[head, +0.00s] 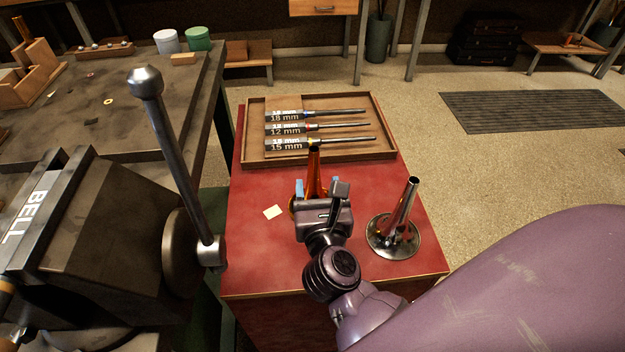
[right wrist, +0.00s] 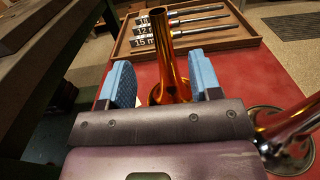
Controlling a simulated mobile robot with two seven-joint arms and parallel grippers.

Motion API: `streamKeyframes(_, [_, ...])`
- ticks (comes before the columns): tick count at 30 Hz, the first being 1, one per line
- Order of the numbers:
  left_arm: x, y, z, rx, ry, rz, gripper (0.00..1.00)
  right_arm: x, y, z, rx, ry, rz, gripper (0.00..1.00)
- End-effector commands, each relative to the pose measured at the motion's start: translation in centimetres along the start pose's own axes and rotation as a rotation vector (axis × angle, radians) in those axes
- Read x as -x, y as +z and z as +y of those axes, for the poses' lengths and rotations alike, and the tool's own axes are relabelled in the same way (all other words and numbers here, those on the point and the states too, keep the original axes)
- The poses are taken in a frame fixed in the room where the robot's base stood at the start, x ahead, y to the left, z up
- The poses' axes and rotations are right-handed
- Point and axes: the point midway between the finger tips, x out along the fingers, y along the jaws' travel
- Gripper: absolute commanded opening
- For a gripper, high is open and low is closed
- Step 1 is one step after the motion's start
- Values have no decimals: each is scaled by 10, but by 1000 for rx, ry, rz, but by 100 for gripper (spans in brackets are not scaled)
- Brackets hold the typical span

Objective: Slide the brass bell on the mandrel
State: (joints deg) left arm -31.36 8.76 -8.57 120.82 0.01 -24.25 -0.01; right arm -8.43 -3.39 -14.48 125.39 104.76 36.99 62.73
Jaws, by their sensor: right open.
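A shiny orange-brass bell (head: 314,168) stands upright, narrow end up, on the red cabinet top. My right gripper (head: 318,186) is open, with its blue pads on either side of this bell; in the right wrist view the bell (right wrist: 171,75) stands between the pads with gaps at both sides. The gripper hides part of the bell in the head view. A second, silvery bell (head: 403,208) stands to the right, flared end down. Three mandrels lie in a wooden tray, labelled 18 mm (head: 318,113), 12 mm (head: 318,127) and 15 mm (head: 318,143). My left gripper is out of view.
The wooden tray (head: 387,129) fills the back of the red cabinet top (head: 250,246). A large vise marked BELL (head: 100,235), with a tall lever (head: 176,150), stands close on the left by the workbench.

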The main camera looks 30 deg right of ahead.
Motion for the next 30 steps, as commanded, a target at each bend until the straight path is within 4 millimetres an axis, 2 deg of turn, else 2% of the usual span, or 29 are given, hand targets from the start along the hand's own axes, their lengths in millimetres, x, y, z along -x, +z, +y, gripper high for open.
streamKeyframes(9, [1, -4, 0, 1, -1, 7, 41, -42, 1, 0, 0, 1, -2, 58])
streamKeyframes(17, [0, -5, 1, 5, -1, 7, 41, -58, 2, -1, 1, 0, -2, 58])
streamKeyframes(24, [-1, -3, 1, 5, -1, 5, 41, -90, 3, -1, 2, 2, -2, 58])
streamKeyframes(30, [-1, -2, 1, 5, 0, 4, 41, -103, 3, -2, 2, 1, 0, 58])
